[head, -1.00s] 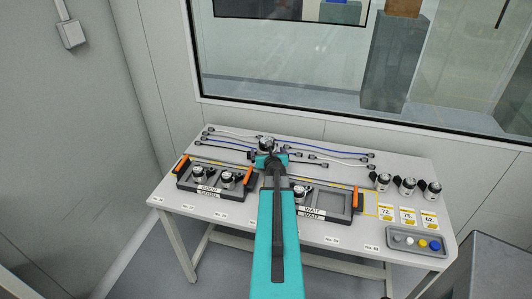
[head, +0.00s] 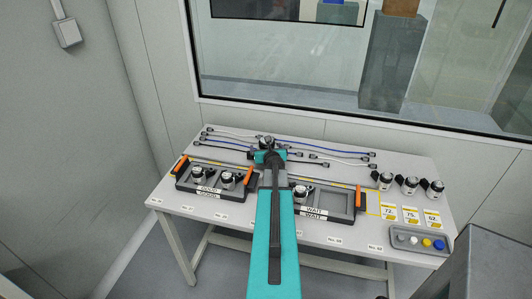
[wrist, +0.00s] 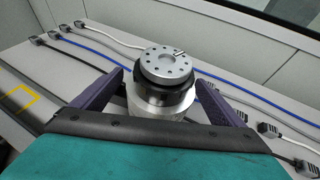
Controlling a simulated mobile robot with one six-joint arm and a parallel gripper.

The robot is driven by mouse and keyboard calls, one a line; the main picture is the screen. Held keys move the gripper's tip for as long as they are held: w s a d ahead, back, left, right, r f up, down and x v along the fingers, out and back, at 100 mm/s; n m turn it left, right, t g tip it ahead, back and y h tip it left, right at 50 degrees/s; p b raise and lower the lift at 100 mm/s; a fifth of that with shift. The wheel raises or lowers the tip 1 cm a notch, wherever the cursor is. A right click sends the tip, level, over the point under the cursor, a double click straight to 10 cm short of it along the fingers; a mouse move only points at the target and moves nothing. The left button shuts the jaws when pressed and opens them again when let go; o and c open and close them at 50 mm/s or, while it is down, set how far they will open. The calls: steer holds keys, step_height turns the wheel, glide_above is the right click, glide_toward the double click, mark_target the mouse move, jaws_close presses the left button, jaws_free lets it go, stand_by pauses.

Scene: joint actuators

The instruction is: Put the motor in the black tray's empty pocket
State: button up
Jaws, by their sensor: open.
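A silver and black motor (wrist: 163,80) stands upright between the two spread purple fingers of my gripper (wrist: 160,98) in the wrist view. My gripper is open, with the fingers either side of the motor. In the head view the motor (head: 265,142) shows just beyond my gripper (head: 269,153), at the back middle of the table. A black tray (head: 353,217) labelled WAIT holds one motor (head: 300,191) in its left part. Its right pocket (head: 331,201) is empty. My arm hides part of the tray's left side.
A second black tray (head: 212,199), labelled GOOD, holds two motors at the left. Several cables (head: 331,150) lie along the back. Several motors (head: 409,186) stand at the right above yellow tags. A grey button box (head: 418,240) sits at the front right corner.

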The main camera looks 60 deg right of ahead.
steer(key=c, duration=2)
steer(key=shift+d+r, duration=0.1)
steer(key=shift+c, duration=0.9)
steer(key=shift+r, duration=0.15)
steer(key=shift+r+p, duration=1.4)
steer(key=shift+r, duration=3.5)
